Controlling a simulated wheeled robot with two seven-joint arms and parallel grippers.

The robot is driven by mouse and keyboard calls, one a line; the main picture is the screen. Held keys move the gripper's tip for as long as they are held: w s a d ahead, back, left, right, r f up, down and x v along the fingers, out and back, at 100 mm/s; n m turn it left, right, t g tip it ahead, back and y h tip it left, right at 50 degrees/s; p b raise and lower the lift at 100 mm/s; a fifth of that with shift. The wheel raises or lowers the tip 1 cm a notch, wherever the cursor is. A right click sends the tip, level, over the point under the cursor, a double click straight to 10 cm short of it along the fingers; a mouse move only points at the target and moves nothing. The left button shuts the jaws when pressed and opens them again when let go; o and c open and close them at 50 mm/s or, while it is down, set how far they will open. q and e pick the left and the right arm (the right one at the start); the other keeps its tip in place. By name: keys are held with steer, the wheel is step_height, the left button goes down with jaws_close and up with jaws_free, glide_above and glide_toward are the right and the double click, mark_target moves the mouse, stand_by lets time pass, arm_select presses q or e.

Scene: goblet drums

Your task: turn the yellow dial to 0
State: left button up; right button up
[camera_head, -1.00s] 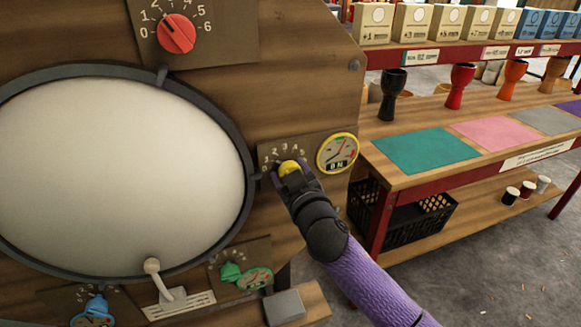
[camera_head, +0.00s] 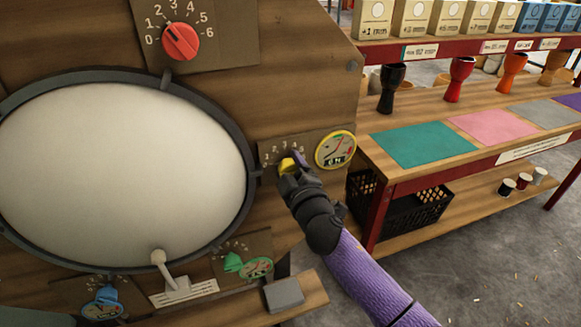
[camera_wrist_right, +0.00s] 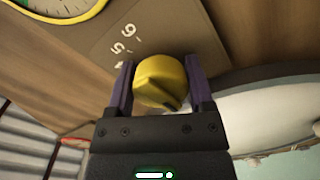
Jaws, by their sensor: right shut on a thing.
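The yellow dial (camera_head: 287,165) sits on a brown scale plate on the wooden panel, right of the big drumhead. My right gripper (camera_head: 291,166) is shut on it. In the right wrist view the yellow dial (camera_wrist_right: 162,82) is between the two purple fingers of my right gripper (camera_wrist_right: 161,90), with a dark mark low on its face. Part of the scale shows there, with 4, 5 and 6 visible; the 0 is hidden. The yellow-rimmed gauge (camera_head: 336,150) is just right of the dial. My left gripper is not in view.
The white drumhead (camera_head: 120,170) in a dark ring fills the left. A red dial (camera_head: 180,41) is above, a green dial (camera_head: 233,262) and a blue dial (camera_head: 105,294) below. A shelf with goblets and coloured mats, including a teal mat (camera_head: 424,145), stands right.

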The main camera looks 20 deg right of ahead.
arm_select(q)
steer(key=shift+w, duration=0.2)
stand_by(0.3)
arm_select(e)
steer(key=o, duration=1.2)
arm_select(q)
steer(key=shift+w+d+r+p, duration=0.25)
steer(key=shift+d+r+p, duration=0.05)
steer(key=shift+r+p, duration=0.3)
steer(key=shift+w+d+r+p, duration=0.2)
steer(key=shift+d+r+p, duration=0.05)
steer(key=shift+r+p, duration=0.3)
arm_select(e)
steer(key=shift+o, duration=0.2)
steer(key=s, duration=1)
steer(key=shift+d, duration=0.2)
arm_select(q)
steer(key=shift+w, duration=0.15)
